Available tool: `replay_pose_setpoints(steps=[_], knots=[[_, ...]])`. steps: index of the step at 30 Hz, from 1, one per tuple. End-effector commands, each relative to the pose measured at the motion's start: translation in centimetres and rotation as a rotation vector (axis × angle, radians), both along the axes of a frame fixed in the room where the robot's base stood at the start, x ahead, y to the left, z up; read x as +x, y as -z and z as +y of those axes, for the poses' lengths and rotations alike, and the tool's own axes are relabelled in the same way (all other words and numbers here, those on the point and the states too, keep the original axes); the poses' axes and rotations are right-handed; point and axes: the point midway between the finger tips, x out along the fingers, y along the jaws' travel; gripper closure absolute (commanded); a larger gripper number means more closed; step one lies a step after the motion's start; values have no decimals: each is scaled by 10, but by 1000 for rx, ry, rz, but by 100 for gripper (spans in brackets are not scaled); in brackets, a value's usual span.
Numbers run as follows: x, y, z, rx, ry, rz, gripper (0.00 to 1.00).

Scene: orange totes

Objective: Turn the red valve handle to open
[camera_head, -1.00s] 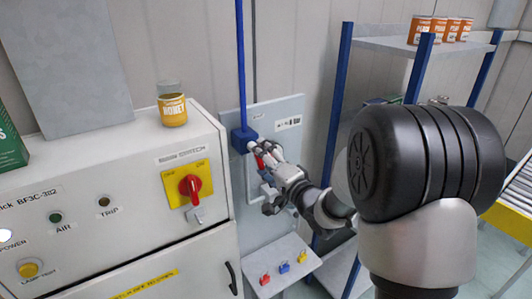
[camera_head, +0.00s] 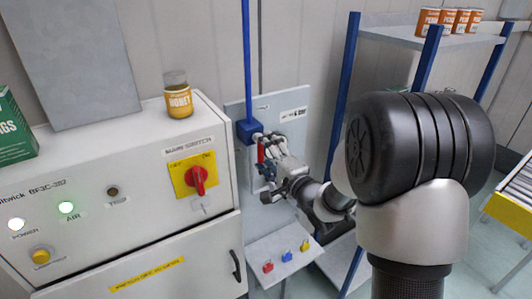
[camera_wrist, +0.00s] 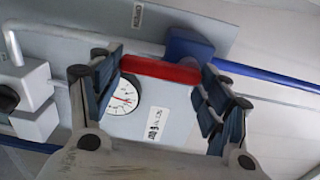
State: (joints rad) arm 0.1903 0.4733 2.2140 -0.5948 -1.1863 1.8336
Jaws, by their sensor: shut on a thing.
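The red valve handle (camera_head: 261,152) is at the wall panel, just below a blue valve body (camera_head: 247,131) on a blue pipe. My gripper (camera_head: 271,147) reaches it from the right, its fingers partly covering it. In the wrist view the red handle (camera_wrist: 160,69) spans between the two fingers of my gripper (camera_wrist: 160,78), one finger at each end. My gripper is shut on it. The handle's end at the blue body (camera_wrist: 188,48) is partly hidden by the right finger.
A pressure gauge (camera_wrist: 124,97) sits close to the fingers. A blue-posted rack (camera_head: 346,90) stands right.

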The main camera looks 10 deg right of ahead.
Motion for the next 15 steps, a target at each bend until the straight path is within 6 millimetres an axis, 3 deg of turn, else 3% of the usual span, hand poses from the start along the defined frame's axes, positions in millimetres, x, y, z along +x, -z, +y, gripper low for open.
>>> replay_pose_setpoints(steps=[2, 3, 11, 15], knots=[[0, 0, 0, 6, 0, 2, 72], [0, 0, 0, 6, 0, 2, 28], [0, 0, 0, 3, 0, 1, 10], [0, 0, 0, 2, 0, 1, 9]])
